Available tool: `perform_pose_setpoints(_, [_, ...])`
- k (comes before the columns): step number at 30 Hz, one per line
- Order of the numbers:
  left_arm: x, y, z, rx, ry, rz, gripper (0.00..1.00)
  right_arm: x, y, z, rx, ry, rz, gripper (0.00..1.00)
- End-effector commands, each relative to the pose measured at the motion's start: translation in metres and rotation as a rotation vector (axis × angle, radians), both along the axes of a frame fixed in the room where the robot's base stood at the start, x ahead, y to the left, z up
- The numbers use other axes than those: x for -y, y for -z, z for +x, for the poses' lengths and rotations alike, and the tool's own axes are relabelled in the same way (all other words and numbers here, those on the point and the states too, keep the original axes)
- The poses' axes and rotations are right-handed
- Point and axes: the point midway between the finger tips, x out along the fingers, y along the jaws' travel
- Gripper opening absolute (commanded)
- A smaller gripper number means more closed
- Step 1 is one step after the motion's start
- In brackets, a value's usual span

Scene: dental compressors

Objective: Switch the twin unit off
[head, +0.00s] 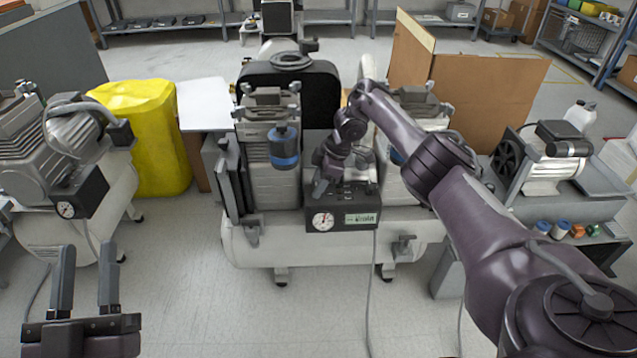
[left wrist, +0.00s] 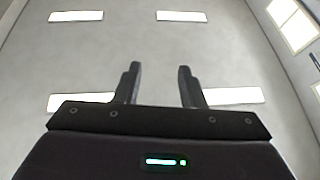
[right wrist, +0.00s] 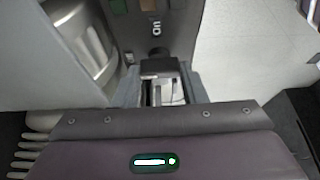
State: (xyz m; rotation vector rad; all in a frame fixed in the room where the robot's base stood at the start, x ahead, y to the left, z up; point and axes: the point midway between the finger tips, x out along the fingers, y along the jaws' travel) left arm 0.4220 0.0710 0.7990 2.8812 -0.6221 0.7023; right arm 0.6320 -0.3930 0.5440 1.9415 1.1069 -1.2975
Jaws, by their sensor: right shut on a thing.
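The twin unit (head: 300,240) stands in the middle of the head view: a white tank carrying two grey motor-pump heads. A black control box (head: 340,222) with a round gauge (head: 323,221) and a small label sits at its front. My right gripper (head: 328,180) reaches down to the top of this box, its fingertips partly hidden by the wrist. In the right wrist view, the gripper is shut on a black switch knob (right wrist: 158,66), beside a small "on" marking. The knob's exact position is hard to tell. My left gripper (head: 87,258) is open and empty at the lower left.
Another compressor (head: 65,160) stands at the left, near a yellow-covered item (head: 145,135). A grey cart (head: 570,205) with a small compressor is at the right. Cardboard panels (head: 480,95) stand behind. A cable hangs from the control box to the floor.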

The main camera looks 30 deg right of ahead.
Motion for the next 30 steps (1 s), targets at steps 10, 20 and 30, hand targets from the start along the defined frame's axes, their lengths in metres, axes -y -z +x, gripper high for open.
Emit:
perform_pose_setpoints(10, [0.0,0.0,0.0,-0.002,0.0,0.001,0.36,0.001,0.0,0.0,-0.001,0.001,-0.001,0.6])
perform_pose_setpoints(20, [0.002,0.011,0.003,-0.054,0.002,0.022,0.36,0.001,-0.003,-0.001,-0.001,0.001,-0.001,0.6])
perform_pose_setpoints(30, [0.011,0.088,0.01,-0.392,0.014,0.159,0.36,0.006,-0.017,-0.003,0.0,0.001,0.0,0.6])
